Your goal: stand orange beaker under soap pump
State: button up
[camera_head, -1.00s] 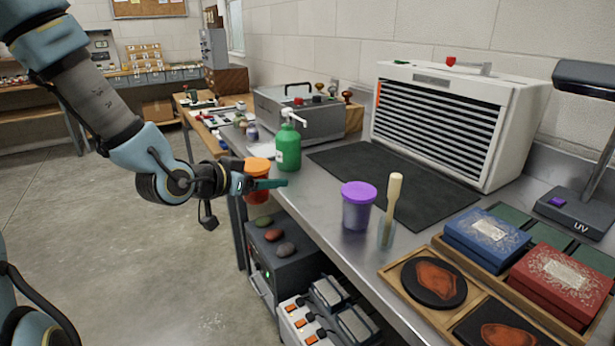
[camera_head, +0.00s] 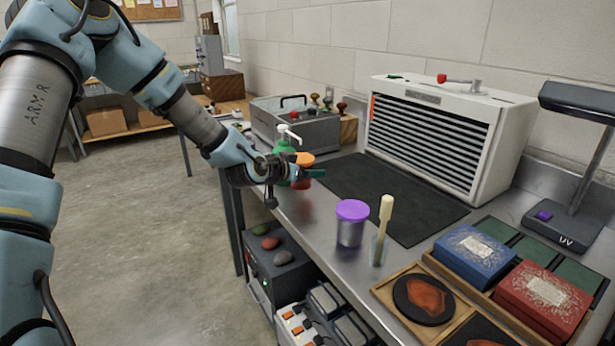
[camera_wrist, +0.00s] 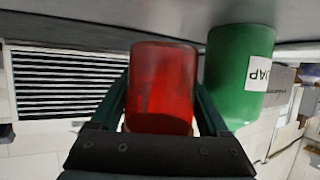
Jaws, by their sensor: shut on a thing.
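The orange beaker (camera_head: 303,183) is held in my gripper (camera_head: 308,172), over the counter right beside the soap pump. In the wrist view the beaker (camera_wrist: 162,88) looks red and sits between both fingers, which are shut on it. The green soap pump (camera_head: 283,146) with its white spout stands on the counter, partly hidden behind my wrist. In the wrist view, which is upside down, the labelled green bottle (camera_wrist: 238,72) is close to the right of the beaker. I cannot tell whether the beaker's base touches the counter.
A purple-lidded jar (camera_head: 350,224) and a glass with a wooden-handled tool (camera_head: 381,232) stand nearer on the counter (camera_head: 318,215). A dark mat (camera_head: 390,200) lies before a white louvred unit (camera_head: 435,135). Wooden trays with boxes (camera_head: 475,255) fill the right.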

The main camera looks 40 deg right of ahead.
aim_at(308, 180)
jog(key=shift+f+p, duration=0.5)
jog(key=shift+f, duration=0.95)
jog(key=shift+f, duration=0.2)
jog(key=o, duration=1.1)
jog(key=shift+o, duration=0.2)
jog(key=shift+r, duration=0.15)
